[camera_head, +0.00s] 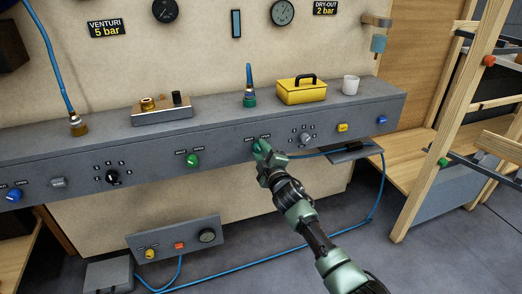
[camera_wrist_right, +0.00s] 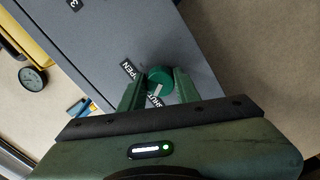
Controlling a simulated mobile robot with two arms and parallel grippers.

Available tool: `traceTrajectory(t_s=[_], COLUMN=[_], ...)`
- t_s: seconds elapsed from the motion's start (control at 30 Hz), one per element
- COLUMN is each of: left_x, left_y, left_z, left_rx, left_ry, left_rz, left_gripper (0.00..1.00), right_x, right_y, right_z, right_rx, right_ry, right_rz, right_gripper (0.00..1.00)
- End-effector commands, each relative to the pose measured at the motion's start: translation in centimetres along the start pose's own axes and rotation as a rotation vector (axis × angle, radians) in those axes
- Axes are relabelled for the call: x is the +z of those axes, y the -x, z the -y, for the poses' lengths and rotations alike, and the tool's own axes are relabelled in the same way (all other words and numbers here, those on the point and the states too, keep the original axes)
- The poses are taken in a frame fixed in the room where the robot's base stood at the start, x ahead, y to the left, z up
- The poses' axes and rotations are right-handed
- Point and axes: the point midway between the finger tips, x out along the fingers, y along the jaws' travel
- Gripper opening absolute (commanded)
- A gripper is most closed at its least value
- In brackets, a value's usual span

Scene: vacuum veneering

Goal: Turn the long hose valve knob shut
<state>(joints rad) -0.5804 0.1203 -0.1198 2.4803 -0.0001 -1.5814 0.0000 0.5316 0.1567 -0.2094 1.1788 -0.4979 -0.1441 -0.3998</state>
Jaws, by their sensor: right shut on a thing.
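A green round knob (camera_wrist_right: 161,76) on the front of the grey console sits between the two fingers of my right gripper (camera_wrist_right: 158,92) in the right wrist view. The fingers are shut on it from both sides. A white mark shows on the knob's lower part, on the side of the partly hidden SHUT label (camera_wrist_right: 152,103); the OPEN label (camera_wrist_right: 128,69) is also near it. In the head view my right gripper (camera_head: 261,148) reaches the console front and mostly hides this knob. No hose name is readable by it. My left gripper is out of view.
The grey console (camera_head: 225,133) also carries another green knob (camera_head: 192,160), a black selector (camera_head: 112,177) and a grey selector (camera_head: 306,139). A blue hose (camera_head: 372,205) hangs at right and runs along the floor. A wooden rack (camera_head: 430,150) stands at right.

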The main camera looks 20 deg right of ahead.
Motion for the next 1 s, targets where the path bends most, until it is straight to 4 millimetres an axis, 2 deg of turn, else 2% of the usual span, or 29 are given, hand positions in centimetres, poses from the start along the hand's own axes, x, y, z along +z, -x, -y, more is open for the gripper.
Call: traceTrajectory(t_s=[0.4, 1.0], left_x=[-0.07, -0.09], left_y=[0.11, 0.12], left_z=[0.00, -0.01], left_rx=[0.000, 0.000], left_ry=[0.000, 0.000], left_rz=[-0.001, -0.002], left_gripper=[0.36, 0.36], right_x=[0.03, 0.05], right_y=[0.02, 0.02], right_z=[0.12, 0.11], right_rx=[-0.003, -0.003], right_ry=[0.218, 0.259], right_rz=[0.001, 0.001], right_gripper=[0.00, 0.00])
